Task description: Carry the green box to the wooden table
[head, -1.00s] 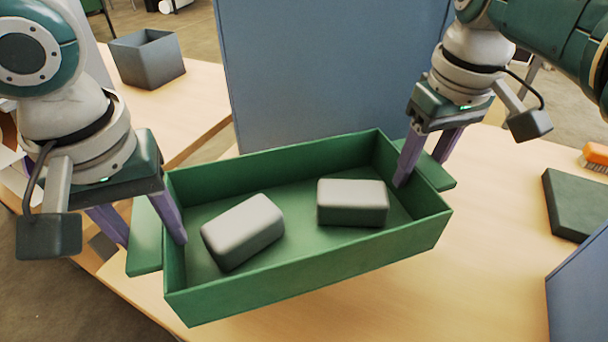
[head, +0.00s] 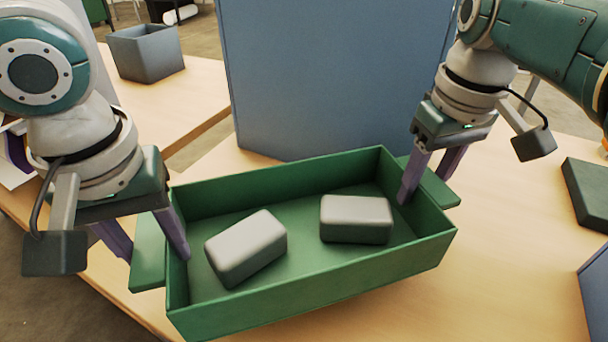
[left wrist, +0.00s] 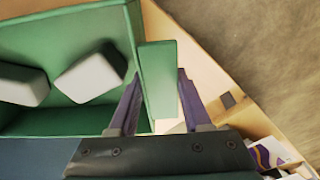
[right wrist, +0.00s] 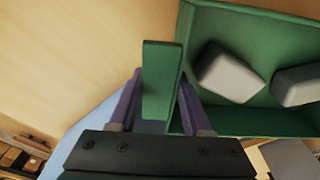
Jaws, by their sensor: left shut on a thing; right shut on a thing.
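The green box (head: 330,290) is an open tray with a flat ledge handle at each end. It holds two grey rounded blocks, one on the left (head: 246,248) and one on the right (head: 356,219). My left gripper (head: 155,252) is shut on the left end handle, which also shows in the left wrist view (left wrist: 158,80). My right gripper (head: 430,180) is shut on the right end handle, also seen in the right wrist view (right wrist: 160,80). The box appears held above the wooden table (head: 500,260), tilted slightly in the head view.
A blue panel (head: 335,75) stands upright right behind the box. A grey open bin (head: 146,55) sits on another wooden surface at the back left. A dark green slab (head: 590,190) lies at the right, and a blue panel edge (head: 597,290) shows at the lower right.

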